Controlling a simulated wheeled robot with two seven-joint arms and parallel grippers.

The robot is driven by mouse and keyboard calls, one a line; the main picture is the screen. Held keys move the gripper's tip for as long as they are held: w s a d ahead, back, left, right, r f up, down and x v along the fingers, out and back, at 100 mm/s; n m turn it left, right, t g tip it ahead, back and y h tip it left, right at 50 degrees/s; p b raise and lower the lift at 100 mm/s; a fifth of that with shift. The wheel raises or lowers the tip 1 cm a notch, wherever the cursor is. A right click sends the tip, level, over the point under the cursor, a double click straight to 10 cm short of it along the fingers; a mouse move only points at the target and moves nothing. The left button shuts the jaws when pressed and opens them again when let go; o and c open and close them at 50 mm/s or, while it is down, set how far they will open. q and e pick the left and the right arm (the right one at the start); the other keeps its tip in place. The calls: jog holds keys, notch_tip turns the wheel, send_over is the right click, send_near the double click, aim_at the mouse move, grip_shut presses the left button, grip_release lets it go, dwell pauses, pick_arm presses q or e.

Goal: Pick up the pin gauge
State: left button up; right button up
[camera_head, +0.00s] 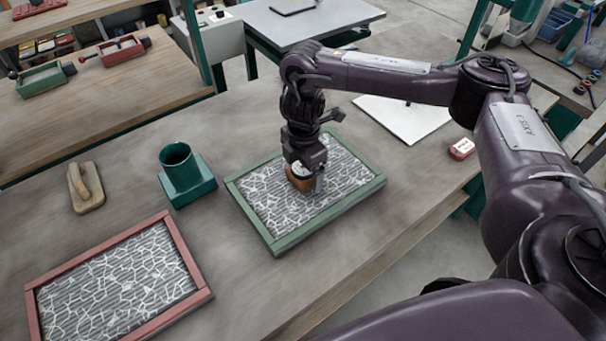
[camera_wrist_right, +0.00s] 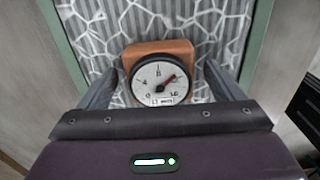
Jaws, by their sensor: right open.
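In the head view the gauge's brown block (camera_head: 298,182) shows below my wrist, partly hidden. My right gripper (camera_head: 308,182) is right over it. In the wrist view its two fingers (camera_wrist_right: 163,80) stand apart, one on each side of the gauge, with gaps visible. My left gripper is in neither view.
A red-framed fibre panel (camera_head: 195,264) lies at the front left. A green cup-shaped holder (camera_head: 186,185) and a wooden float (camera_head: 86,188) stand behind it. A white board (camera_head: 405,118) and a small red-and-white block (camera_head: 461,149) lie to the right. Bare bench surrounds the green frame.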

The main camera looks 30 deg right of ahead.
jog(key=shift+f, duration=0.55)
jog(key=c, duration=1.3)
jog(key=shift+r, duration=0.1)
jog(key=shift+r, duration=0.1)
notch_tip(320, 180, up, 20)
jog(key=p, duration=0.3)
jog(key=shift+p, duration=0.4)
